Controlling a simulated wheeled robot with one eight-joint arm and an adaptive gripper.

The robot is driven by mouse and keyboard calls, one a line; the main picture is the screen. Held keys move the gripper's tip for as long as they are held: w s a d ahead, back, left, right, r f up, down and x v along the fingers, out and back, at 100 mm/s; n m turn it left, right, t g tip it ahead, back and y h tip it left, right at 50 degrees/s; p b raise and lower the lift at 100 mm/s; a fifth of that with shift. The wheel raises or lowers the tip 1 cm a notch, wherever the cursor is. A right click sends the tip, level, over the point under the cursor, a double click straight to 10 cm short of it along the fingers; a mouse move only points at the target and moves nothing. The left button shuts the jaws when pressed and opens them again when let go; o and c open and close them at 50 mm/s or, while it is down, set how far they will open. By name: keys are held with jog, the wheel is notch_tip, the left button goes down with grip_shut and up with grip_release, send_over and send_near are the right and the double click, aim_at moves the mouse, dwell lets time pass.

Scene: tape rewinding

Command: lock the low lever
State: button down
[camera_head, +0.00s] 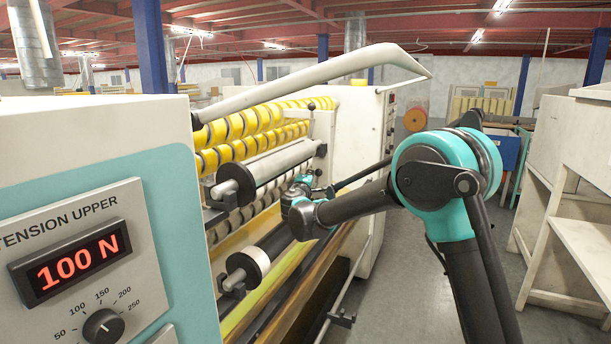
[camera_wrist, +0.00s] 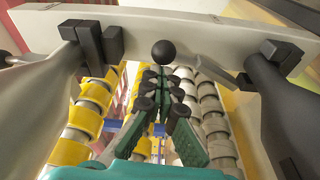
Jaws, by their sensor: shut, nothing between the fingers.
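My gripper (camera_wrist: 160,76) is shut and empty in the wrist view, its green fingers pointing toward a pale machine side plate (camera_wrist: 210,35). A round black knob (camera_wrist: 163,52) shows just beyond the fingertips; I cannot tell whether they touch it. A black bracket (camera_wrist: 270,64) sits on the plate by the dark roller (camera_wrist: 280,115) at right. Another black bracket (camera_wrist: 90,45) sits by the light roller (camera_wrist: 45,95) at left. Which part is the low lever is unclear. In the head view my arm reaches in by the rollers' far ends, the fingertips hard to make out.
In the head view, the light upper roller (camera_head: 278,163) and dark lower roller (camera_head: 285,240) flank my gripper's approach. Yellow tape rolls (camera_head: 240,124) line the machine behind. A tension panel (camera_head: 80,260) reads 100 N at left. Open floor (camera_head: 410,290) lies right of the machine.

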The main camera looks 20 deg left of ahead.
jog(key=d+m, duration=0.1)
jog(key=d+f+m, duration=0.1)
jog(key=m, duration=0.1)
jog(key=shift+d+t, duration=0.3)
jog(key=shift+d, duration=0.05)
jog(key=d+f+m+t+h, duration=0.1)
jog(key=d+f+m+h, duration=0.1)
jog(key=d+f+m, duration=0.3)
jog(key=shift+s+f+m+t, duration=0.3)
jog(key=shift+f+m, duration=0.3)
jog(key=shift+m, duration=1.7)
jog(key=shift+d+f, duration=0.1)
